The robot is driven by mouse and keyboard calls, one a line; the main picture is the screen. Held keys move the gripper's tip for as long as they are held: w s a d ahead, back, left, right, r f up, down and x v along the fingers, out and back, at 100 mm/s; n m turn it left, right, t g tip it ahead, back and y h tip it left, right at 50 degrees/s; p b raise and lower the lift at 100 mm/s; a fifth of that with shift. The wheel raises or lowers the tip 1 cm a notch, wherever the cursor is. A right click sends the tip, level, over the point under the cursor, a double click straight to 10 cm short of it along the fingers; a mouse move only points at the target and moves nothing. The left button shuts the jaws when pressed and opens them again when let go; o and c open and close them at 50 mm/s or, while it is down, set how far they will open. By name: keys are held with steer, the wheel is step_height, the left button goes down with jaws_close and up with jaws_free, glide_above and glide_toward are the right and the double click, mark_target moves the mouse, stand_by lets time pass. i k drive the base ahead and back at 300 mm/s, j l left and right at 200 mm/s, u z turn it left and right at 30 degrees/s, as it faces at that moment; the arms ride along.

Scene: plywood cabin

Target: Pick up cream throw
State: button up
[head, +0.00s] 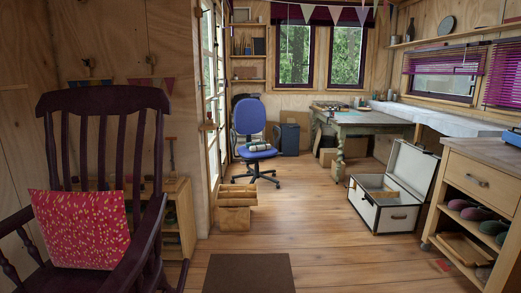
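I cannot pick out a cream throw with certainty. A small rolled bundle (260,147), pale with darker parts, lies on the seat of the blue office chair (249,117) in the middle distance; it is too small to tell what it is. A long whitish cover or top (425,114) runs along the bench under the right window. My gripper is not in view.
A dark rocking chair (104,103) with a red patterned cushion (80,229) stands at near left. An open white trunk (385,218) and a wooden drawer unit (478,182) stand at right. A brown mat (249,273) lies in front; the middle floor (310,215) is clear.

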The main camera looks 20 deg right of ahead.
mark_target(265, 147)
steer(key=i+l+z, duration=0.2)
steer(key=i, duration=0.2)
steer(key=i+z, duration=0.2)
steer(key=i, duration=0.15)
steer(key=i+z, duration=0.2)
steer(key=i, duration=2.95)
steer(key=i+u, duration=0.1)
steer(key=i, duration=1.1)
steer(key=i+l, duration=0.2)
steer(key=i, duration=1.05)
steer(key=i+l+u, duration=0.15)
steer(key=i+u, duration=0.3)
steer(key=i+l+u, duration=0.3)
steer(key=i+u, duration=0.15)
steer(key=i+l+u, duration=0.4)
steer(key=i+l, duration=0.15)
steer(key=i+l+u, duration=0.45)
steer(key=l, duration=0.15)
steer(key=k+j, duration=0.05)
steer(key=k, duration=0.05)
